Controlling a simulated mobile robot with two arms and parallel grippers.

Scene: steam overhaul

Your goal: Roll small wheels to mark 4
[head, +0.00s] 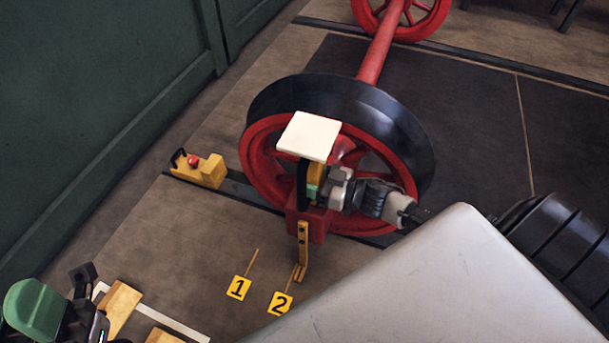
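The small wheels are a red-spoked pair: the near wheel (262,128) has a dark tread, and a red axle (378,52) joins it to the far wheel (432,22). The near wheel stands close to yellow plates 1 (239,288) and 2 (280,303). A yellow pointer (303,243) hangs below a red block on its near side, by plate 2. Mark 4 does not show. My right gripper (318,190) is at the near wheel's face, partly hidden under a cream square plate (309,136); its grip is unclear. My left gripper (84,280) is at the lower left, away from the wheels.
A yellow chock-like block (202,171) with a red knob sits on the rail left of the near wheel. Wooden blocks (120,305) lie at the lower left. A green wall (90,90) bounds the left. My grey body covers the lower right.

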